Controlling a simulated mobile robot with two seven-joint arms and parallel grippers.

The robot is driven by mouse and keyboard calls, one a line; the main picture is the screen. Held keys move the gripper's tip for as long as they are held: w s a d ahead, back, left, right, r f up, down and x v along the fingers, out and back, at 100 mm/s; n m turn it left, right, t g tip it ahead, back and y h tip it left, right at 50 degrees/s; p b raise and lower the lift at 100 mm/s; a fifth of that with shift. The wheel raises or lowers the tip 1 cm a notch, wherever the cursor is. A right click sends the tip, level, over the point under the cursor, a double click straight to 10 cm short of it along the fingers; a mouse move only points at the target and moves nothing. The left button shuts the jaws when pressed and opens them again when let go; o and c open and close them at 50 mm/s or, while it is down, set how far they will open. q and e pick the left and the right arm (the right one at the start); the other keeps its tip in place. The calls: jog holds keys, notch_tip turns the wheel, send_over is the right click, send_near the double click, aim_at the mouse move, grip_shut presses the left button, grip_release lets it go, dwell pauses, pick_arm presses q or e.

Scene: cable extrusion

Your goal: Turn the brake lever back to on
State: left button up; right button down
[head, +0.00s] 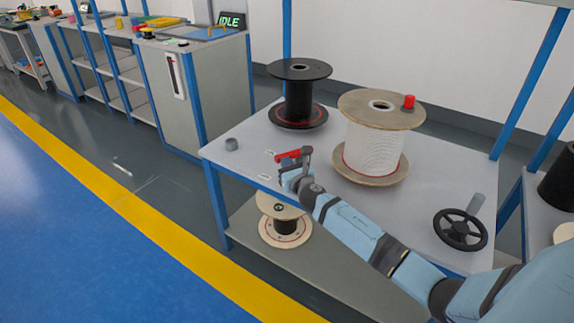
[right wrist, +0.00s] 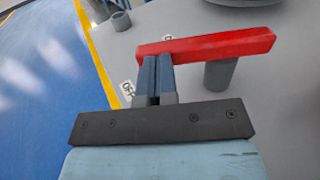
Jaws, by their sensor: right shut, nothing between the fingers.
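The red brake lever (head: 290,155) sits on the table near its front left edge, by my right gripper. In the right wrist view the red lever (right wrist: 205,46) lies across on a grey post (right wrist: 219,74), and an "OFF" label (right wrist: 127,90) shows on the tabletop at its left. My right gripper (head: 296,160) has its fingers (right wrist: 156,75) together and empty, with the tips right against or just short of the lever's near side; I cannot tell if they touch. My left gripper is not in view.
A black spool (head: 299,88) and a spool of white cable (head: 376,137) stand on the table (head: 435,175) beyond the lever. A black handwheel (head: 460,230) is at the right. A small grey cylinder (head: 231,144) stands at the left corner. A wooden spool (head: 284,230) is on the lower shelf.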

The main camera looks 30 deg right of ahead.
aim_at(277, 162)
jog(key=shift+w+a+m+g+h, duration=0.1)
jog(key=shift+w+m+g+h, duration=0.15)
jog(key=shift+m+h, duration=0.35)
jog(key=shift+w+a+m+g+h, duration=0.15)
jog(key=shift+w+m+h, duration=0.25)
jog(key=shift+h, duration=0.4)
jog(key=shift+w+a+m+g+h, duration=0.1)
jog(key=shift+w+m+g+h, duration=0.2)
jog(key=shift+h, duration=0.4)
jog(key=m+g+h, duration=0.1)
jog(key=w+m+h, duration=0.1)
jog(key=h, duration=0.1)
jog(key=w+m+g+h, duration=0.1)
jog(key=shift+w+d+m+g+h, duration=0.1)
jog(key=shift+w+m+g+h, duration=0.2)
jog(key=shift+m+h, duration=0.1)
jog(key=m+g+h, duration=0.1)
jog(key=w+m+g+h, duration=0.1)
jog(key=g, duration=0.1)
jog(key=shift+w+d+m+h, duration=0.25)
jog(key=shift+d+m+h, duration=0.05)
jog(key=shift+h, duration=0.1)
jog(key=m+g, duration=0.1)
jog(key=w+m+g+h, duration=0.1)
jog(key=shift+d+g+h, duration=0.3)
jog(key=shift+d, duration=0.05)
jog(key=shift+w+d, duration=0.25)
jog(key=shift+d, duration=0.05)
jog(key=shift+w+r, duration=0.1)
jog(key=shift+r, duration=0.05)
